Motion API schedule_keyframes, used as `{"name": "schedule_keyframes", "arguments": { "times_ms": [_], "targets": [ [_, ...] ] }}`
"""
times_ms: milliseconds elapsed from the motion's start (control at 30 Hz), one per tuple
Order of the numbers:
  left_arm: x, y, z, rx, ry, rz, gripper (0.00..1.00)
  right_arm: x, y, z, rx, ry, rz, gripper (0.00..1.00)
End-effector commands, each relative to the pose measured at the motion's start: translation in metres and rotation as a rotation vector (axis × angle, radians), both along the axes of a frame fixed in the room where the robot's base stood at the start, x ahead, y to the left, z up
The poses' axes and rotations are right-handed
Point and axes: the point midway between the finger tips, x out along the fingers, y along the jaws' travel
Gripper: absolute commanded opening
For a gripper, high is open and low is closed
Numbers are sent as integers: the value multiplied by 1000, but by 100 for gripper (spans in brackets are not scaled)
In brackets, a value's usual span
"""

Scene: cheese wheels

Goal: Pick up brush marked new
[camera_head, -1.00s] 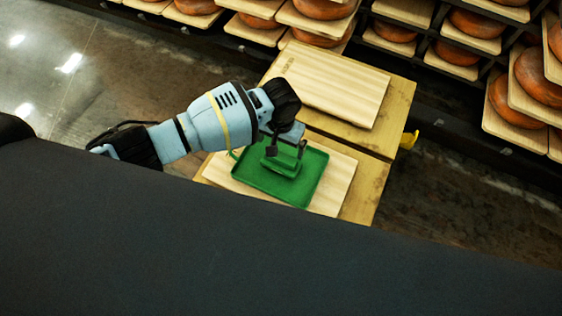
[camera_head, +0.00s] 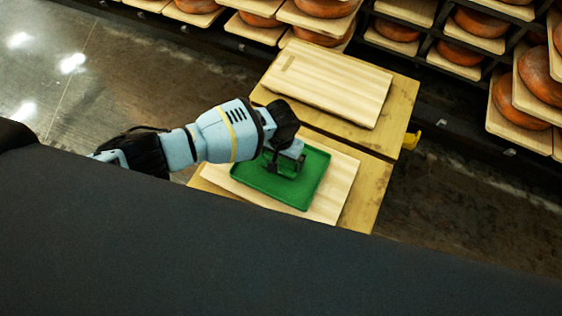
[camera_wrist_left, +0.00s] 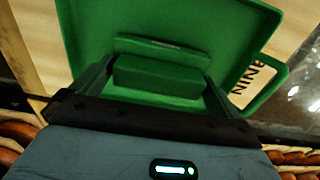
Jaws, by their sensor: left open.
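A green brush (camera_wrist_left: 160,75) lies in a green tray (camera_head: 312,172) with a raised rim. The tray also shows in the left wrist view (camera_wrist_left: 90,30). Small marking on the brush is too blurred to read. My left gripper (camera_head: 284,166) is low over the tray, with its fingers down around the brush. In the left wrist view the open fingers (camera_wrist_left: 157,88) stand on either side of the brush block. The head view hides most of the brush behind the gripper. I cannot tell whether the fingers touch it. My right gripper is not in view.
The tray rests on a pale wooden board (camera_head: 342,190) on a wooden table (camera_head: 366,205). A second, bare board (camera_head: 335,85) lies behind it. Shelves with cheese wheels (camera_head: 515,105) stand at the back. A small yellow object (camera_head: 411,140) is at the table's right edge.

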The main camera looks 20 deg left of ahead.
Motion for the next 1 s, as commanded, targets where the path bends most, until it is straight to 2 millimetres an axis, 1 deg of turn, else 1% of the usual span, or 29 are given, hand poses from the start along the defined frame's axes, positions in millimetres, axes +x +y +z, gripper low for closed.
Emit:
{"name": "schedule_keyframes", "arguments": {
  "times_ms": [67,100,367,600,733,867,1000],
  "targets": [
    [0,0,1,0,-1,0,100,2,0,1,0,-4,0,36],
    [0,0,1,0,0,0,97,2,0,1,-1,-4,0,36],
    [0,0,1,0,0,0,63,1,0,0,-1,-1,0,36],
    [0,0,1,0,-1,-1,63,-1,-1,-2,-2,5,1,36],
    [0,0,6,0,-1,0,63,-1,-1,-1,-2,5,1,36],
    [1,0,16,-1,-2,-1,63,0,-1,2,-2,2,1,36],
    [1,-1,37,-3,-3,-1,63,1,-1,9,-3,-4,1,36]
  ]
}}
